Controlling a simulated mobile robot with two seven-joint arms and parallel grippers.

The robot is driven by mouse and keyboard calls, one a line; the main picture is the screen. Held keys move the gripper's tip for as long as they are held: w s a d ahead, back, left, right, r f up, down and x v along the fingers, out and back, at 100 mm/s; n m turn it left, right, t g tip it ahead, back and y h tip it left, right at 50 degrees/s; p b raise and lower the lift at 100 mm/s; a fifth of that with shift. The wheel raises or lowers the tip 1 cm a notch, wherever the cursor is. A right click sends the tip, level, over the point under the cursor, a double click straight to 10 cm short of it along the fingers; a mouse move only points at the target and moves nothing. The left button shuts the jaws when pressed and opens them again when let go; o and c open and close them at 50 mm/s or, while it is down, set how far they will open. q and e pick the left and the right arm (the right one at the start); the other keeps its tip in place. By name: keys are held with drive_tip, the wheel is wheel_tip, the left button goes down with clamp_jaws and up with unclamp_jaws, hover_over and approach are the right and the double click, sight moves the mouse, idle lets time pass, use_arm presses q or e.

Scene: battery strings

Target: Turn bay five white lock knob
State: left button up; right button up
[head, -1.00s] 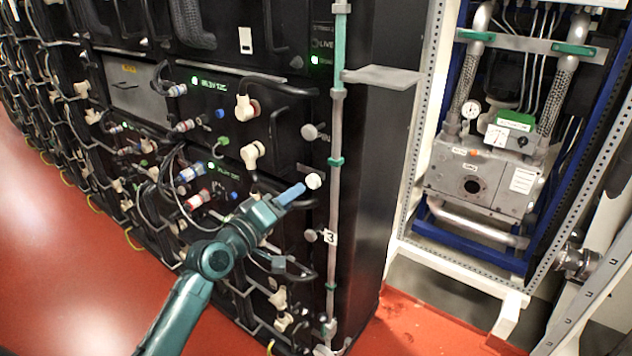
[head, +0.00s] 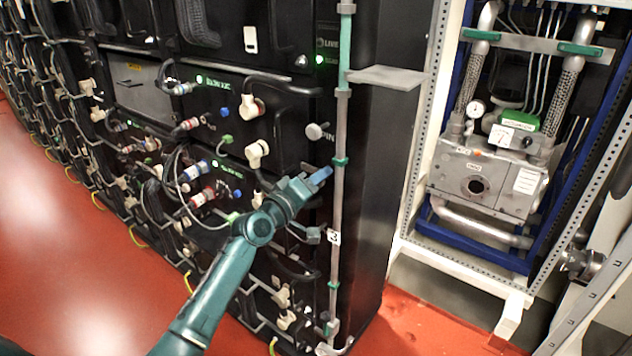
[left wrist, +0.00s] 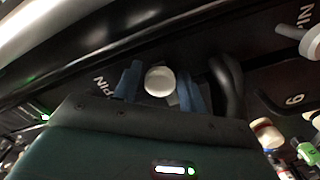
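My left gripper (head: 318,181) is at the front of the black battery rack, by its right-hand post, and its blue fingers hide the knob there in the head view. In the left wrist view, a round white lock knob (left wrist: 159,81) sits between the two blue fingers of that gripper (left wrist: 160,88). The fingers stand apart on either side of the knob, with a small gap seen at the left finger. A "PIN" marking is beside it. I cannot read this bay's number. My right gripper is in neither view.
Another pale knob (head: 316,131) is on the bay above. A grey-green vertical pipe (head: 339,120) runs close to the fingers, with a small shelf (head: 385,77) beside it. White cable connectors (head: 256,152) and black cables are left of the gripper. Red floor is open at lower left.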

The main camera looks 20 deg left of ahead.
use_arm(q)
drive_tip(key=c, duration=0.7)
drive_tip(key=shift+m, duration=0.3)
drive_tip(key=shift+f+m+b, duration=0.1)
drive_tip(key=shift+m+b, duration=0.4)
drive_tip(key=shift+m, duration=0.6)
drive_tip(key=m, duration=0.9)
drive_tip(key=shift+a+m, duration=0.1)
drive_tip(key=shift+m, duration=0.3)
drive_tip(key=m+p, duration=0.1)
drive_tip(key=m, duration=0.4)
drive_tip(key=shift+m, duration=0.3)
